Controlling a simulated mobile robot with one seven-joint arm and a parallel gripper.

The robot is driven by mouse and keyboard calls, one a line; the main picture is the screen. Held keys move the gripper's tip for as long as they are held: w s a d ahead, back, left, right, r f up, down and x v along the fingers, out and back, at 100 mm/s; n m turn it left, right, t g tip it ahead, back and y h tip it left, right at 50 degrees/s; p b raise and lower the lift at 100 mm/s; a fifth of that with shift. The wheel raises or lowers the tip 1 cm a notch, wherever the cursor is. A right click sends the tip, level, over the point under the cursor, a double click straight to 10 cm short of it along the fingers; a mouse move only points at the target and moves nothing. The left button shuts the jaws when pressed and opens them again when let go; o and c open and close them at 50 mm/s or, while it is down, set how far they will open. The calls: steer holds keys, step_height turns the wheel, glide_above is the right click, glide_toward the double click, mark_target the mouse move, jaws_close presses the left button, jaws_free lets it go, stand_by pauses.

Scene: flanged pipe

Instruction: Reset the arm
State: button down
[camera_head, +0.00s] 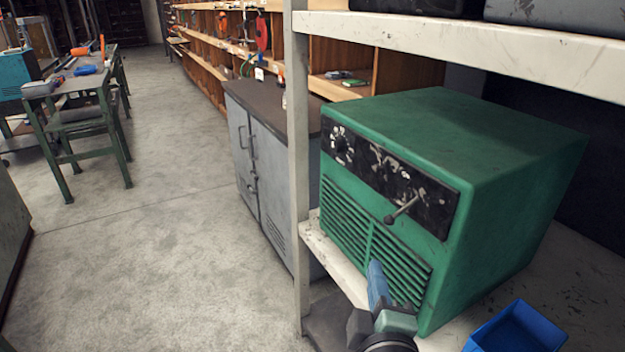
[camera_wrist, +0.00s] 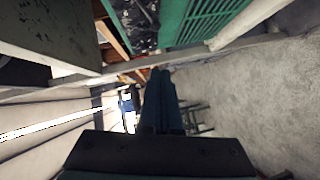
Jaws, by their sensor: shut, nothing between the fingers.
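My gripper (camera_head: 377,272) is at the bottom of the head view, its blue fingers pointing up in front of the vented lower front of a green machine (camera_head: 503,145). I cannot tell whether they touch the machine. In the wrist view my gripper (camera_wrist: 161,78) shows its fingers together, with nothing between them. Part of the green machine's vented front (camera_wrist: 215,18) is at the top of the wrist view. The machine stands on a shelf and has a black panel with a dial and a lever. Most of my arm is out of view.
A pale shelf post (camera_head: 298,170) and upper shelf board (camera_head: 470,42) frame the machine. A blue bin (camera_head: 515,330) sits at the lower right. A grey cabinet (camera_head: 262,165) stands behind the post. A green workbench (camera_head: 85,110) is far left, with open floor (camera_head: 150,240) between.

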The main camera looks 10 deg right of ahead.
steer(key=w+a+r+m+t+p, duration=0.1)
steer(key=a+r+m+t+p, duration=0.2)
steer(key=r, duration=1)
steer(key=s+a+r+m+t+y+p, duration=0.1)
steer(key=s+a+r+m+t, duration=0.2)
steer(key=r, duration=0.7)
steer(key=s+a+r+m+t+y+p, duration=0.1)
steer(key=s+a+r+m+t, duration=0.1)
steer(key=r, duration=0.9)
steer(key=s+a+r+m+t+y+p, duration=0.1)
steer(key=s+a+r+m+t, duration=0.2)
steer(key=r, duration=0.8)
steer(key=s+a+m, duration=0.1)
steer(key=s+a, duration=0.1)
steer(key=a, duration=0.1)
steer(key=shift+s+a+m+t+y, duration=0.3)
steer(key=shift+s+a, duration=0.05)
steer(key=shift+a, duration=0.05)
